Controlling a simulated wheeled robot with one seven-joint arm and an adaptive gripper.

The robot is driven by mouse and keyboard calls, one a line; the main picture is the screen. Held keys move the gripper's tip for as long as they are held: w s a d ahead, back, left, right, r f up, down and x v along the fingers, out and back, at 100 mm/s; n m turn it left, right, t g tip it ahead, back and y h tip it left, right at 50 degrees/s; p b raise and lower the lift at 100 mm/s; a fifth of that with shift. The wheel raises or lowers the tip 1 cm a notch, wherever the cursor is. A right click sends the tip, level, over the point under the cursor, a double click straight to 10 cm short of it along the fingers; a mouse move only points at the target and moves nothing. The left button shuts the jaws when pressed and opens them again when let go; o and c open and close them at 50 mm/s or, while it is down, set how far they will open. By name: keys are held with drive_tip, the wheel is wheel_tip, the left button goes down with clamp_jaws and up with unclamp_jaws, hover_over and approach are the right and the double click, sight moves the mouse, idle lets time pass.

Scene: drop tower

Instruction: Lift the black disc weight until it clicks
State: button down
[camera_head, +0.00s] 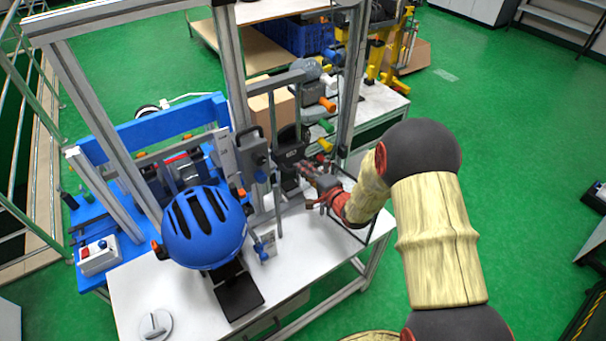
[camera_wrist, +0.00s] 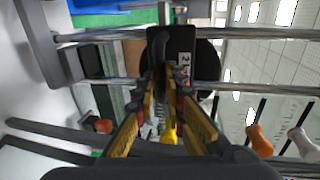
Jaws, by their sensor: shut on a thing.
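The black disc weight (camera_head: 291,156) is on the upright metal rods of the drop tower in the head view, above the white table. In the wrist view the weight (camera_wrist: 182,42) shows a black block with a white printed label, and a dark round part behind it. My gripper (camera_head: 308,170) reaches it from the right. In the wrist view the gripper fingers (camera_wrist: 163,80) close together at a black upright piece on the front of the weight. The fingers hide part of that piece. I cannot tell what lies directly beneath the weight.
A blue helmet (camera_head: 204,226) sits on a stand on the white table (camera_head: 185,293), left of the tower. A grey box (camera_head: 254,152) stands beside the rods. Orange and green handles (camera_head: 327,104) are behind the tower. Tall metal posts (camera_head: 349,75) frame the work area.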

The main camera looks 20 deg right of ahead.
wheel_tip(320, 180, up, 9)
drive_tip(key=p, duration=0.4)
drive_tip(key=shift+w+p, duration=0.2)
drive_tip(key=shift+p, duration=0.1)
drive_tip(key=c, duration=1.9)
unclamp_jaws()
drive_tip(key=shift+o, duration=0.3)
drive_tip(key=shift+s+f, duration=0.15)
drive_tip(key=shift+f, duration=0.05)
drive_tip(key=shift+s, duration=0.1)
drive_tip(key=v, duration=1.1)
drive_tip(key=shift+s+d, duration=0.2)
drive_tip(key=shift+s, duration=0.2)
